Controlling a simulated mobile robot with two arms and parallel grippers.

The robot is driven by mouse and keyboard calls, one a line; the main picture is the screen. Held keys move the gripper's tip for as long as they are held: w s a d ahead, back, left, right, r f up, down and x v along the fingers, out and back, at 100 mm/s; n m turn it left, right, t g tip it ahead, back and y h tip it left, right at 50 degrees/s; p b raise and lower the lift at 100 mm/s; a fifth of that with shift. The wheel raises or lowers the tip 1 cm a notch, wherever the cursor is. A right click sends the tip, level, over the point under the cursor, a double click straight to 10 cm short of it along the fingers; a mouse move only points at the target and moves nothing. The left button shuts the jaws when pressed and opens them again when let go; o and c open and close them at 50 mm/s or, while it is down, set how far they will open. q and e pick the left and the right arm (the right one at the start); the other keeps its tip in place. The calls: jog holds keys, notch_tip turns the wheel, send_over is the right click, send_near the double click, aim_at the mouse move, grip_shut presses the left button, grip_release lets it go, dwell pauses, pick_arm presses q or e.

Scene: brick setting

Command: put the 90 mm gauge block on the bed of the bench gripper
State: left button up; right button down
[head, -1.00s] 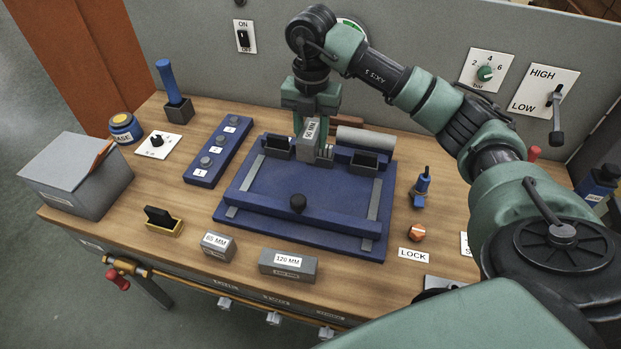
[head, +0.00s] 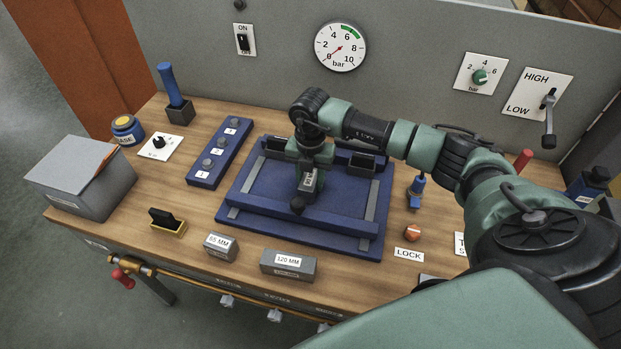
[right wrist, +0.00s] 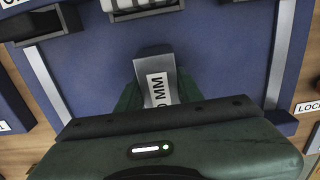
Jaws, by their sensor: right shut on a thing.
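The grey gauge block (head: 307,183) is in the jaws of my right gripper (head: 308,172), which is shut on it. It also shows in the right wrist view (right wrist: 153,66), where its label reads "0 MM" with the start hidden. The blue bench gripper (head: 262,186) lies under it, its bed (right wrist: 85,75) bare around the block in the right wrist view. My left gripper is not in view.
Two other blocks, marked 65 MM (head: 221,247) and 120 MM (head: 288,265), lie in front of the bench gripper. A button panel (head: 219,152) and a grey box (head: 82,178) stand to the left. An orange knob (head: 412,233) is at the right.

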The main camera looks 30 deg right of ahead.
aim_at(310, 176)
jog(key=c, duration=1.3)
grip_release()
jog(key=shift+f, duration=0.15)
jog(key=shift+c, duration=0.2)
jog(key=o, duration=0.4)
jog(key=shift+r, duration=0.2)
notch_tip(310, 176, up, 11)
jog(key=b, duration=0.3)
jog(key=shift+r, duration=0.55)
